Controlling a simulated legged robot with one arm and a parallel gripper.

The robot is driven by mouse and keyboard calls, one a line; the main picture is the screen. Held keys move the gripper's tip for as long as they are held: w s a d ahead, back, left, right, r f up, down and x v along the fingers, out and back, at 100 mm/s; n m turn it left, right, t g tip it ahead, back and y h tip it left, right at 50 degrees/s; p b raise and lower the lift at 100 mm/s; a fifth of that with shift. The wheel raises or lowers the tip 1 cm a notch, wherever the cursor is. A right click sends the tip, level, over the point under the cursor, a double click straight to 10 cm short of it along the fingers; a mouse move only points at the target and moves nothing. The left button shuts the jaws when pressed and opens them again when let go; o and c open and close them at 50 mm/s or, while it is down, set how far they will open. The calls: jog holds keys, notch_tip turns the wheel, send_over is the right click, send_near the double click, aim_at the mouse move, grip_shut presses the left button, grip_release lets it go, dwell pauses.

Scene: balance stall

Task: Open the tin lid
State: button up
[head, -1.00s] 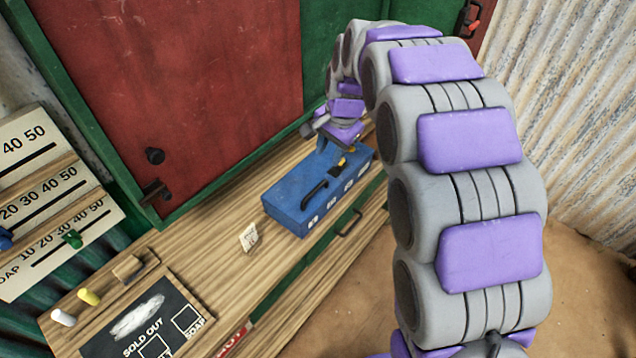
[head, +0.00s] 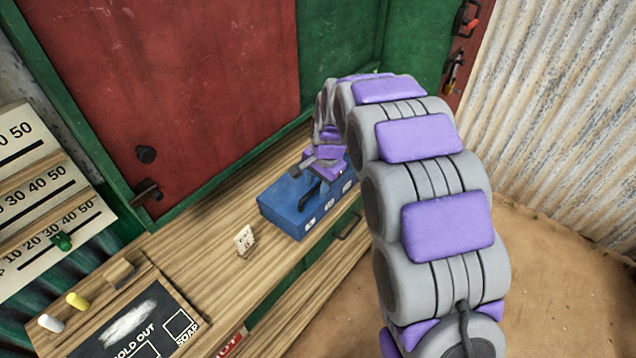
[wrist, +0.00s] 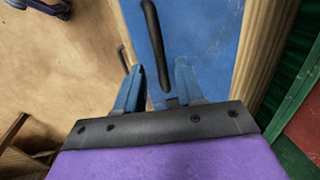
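The blue tin (head: 290,208) stands on the wooden counter in the head view, its lid closed. A black handle (head: 309,196) lies on top of the lid. In the wrist view the blue lid (wrist: 212,45) fills the upper middle, with the black handle (wrist: 155,45) running along it. My gripper (wrist: 157,82) is over the tin, its two blue fingers spread apart with the handle's near end between them in this view. I cannot tell whether the fingers touch the handle. In the head view my arm covers the far part of the tin.
A small white card (head: 244,240) stands on the counter left of the tin. A blackboard sign (head: 135,325) and chalks (head: 77,300) lie at the lower left. A red shutter (head: 170,80) rises behind the counter. The sandy floor at right is clear.

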jog(key=shift+a, duration=0.1)
jog(key=shift+a, duration=0.15)
jog(key=shift+c, duration=0.4)
jog(key=shift+a, duration=0.2)
jog(key=c, duration=0.3)
jog(key=shift+d, duration=0.2)
grip_shut()
